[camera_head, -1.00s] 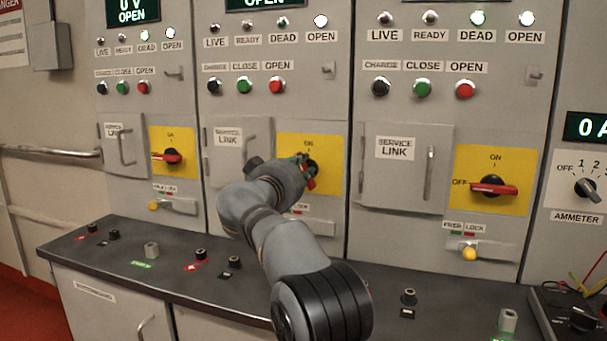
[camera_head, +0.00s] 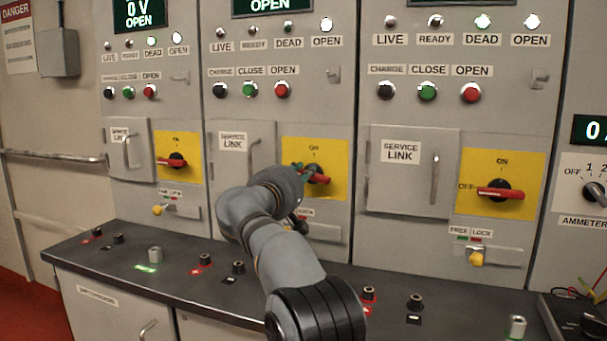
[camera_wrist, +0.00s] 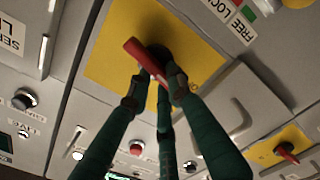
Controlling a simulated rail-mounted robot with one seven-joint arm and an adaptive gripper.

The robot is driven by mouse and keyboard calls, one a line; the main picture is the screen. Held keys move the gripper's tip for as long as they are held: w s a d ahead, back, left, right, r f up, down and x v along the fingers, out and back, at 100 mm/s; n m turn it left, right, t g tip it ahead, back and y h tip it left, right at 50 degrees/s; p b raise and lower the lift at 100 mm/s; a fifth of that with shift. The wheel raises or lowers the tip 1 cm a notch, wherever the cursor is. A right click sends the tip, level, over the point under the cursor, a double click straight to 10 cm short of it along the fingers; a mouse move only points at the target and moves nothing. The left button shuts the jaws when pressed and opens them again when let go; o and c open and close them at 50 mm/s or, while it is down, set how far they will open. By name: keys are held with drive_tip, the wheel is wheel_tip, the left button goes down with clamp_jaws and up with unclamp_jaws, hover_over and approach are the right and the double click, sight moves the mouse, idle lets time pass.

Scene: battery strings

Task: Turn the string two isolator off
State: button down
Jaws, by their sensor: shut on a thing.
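The string two isolator is on the middle panel, a red handle (camera_head: 320,180) on a black hub over a yellow plate (camera_head: 328,160) marked ON at the top. The handle lies near level, its visible end dipping slightly to the right. My gripper (camera_head: 303,172) is at the handle, its green fingers partly hidden by my wrist. In the wrist view the fingers (camera_wrist: 160,78) are shut on the red handle (camera_wrist: 140,56) near its black hub; one handle end sticks out past them. The middle OFF label is hidden behind my wrist.
Similar isolators are on the left (camera_head: 177,161) and right (camera_head: 500,194) panels, both handles about level. The middle service link door (camera_head: 240,160) is beside my wrist. A dark bench (camera_head: 180,275) with several terminals runs below my arm.

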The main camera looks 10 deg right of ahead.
drive_tip(key=shift+f+n, duration=0.15)
drive_tip(key=shift+n, duration=0.95)
drive_tip(key=c, duration=1.6)
unclamp_jaws()
drive_tip(key=shift+o, duration=0.2)
drive_tip(key=v, duration=1.2)
drive_tip(key=shift+w, duration=0.1)
